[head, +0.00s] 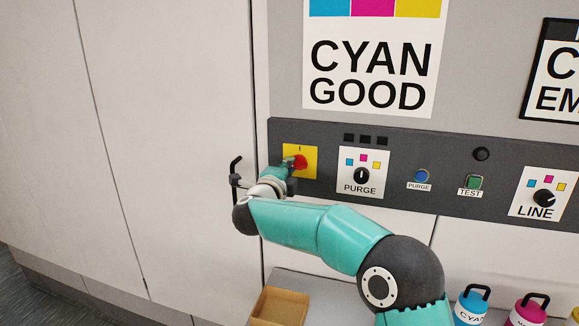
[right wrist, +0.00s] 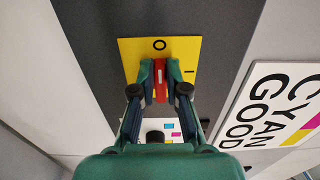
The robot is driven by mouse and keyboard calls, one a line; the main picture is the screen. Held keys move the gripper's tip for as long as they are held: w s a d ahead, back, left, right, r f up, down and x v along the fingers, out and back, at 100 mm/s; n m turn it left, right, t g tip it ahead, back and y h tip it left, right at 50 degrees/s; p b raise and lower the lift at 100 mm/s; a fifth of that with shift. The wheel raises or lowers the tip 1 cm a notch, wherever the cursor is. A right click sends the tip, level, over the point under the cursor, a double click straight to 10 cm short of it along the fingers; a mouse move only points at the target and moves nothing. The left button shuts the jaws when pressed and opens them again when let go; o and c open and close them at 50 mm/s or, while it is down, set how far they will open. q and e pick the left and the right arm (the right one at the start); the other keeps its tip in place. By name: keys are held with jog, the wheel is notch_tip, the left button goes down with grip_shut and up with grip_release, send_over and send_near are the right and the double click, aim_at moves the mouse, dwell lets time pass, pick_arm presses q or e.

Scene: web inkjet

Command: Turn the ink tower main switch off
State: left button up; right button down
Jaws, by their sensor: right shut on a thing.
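The main switch is a red knob (head: 300,161) on a yellow plate (head: 311,169) at the left end of the dark panel. My right gripper (head: 290,164) is at the knob. In the right wrist view, its two fingers (right wrist: 160,88) are shut on the red knob (right wrist: 160,76), one on each side. There the yellow plate (right wrist: 186,50) shows an O mark at the top and an I mark at the right. The red handle runs up and down in that view, in line with the O. My left gripper is not in view.
The purge dial (head: 361,177), blue purge button (head: 421,176), green test button (head: 474,182) and line dial (head: 543,198) sit further right on the panel. A black door handle (head: 235,168) is close left of my wrist. A tan tray (head: 280,306) and ink bottles (head: 470,305) stand below.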

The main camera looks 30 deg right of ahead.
jog(key=shift+w+a+f, duration=0.1)
jog(key=shift+a+f, duration=0.05)
jog(key=shift+a, duration=0.05)
jog(key=c, duration=1.2)
grip_release()
jog(key=shift+w, duration=0.1)
jog(key=shift+d, duration=0.1)
jog(key=v, duration=1.2)
jog(key=shift+f, duration=0.1)
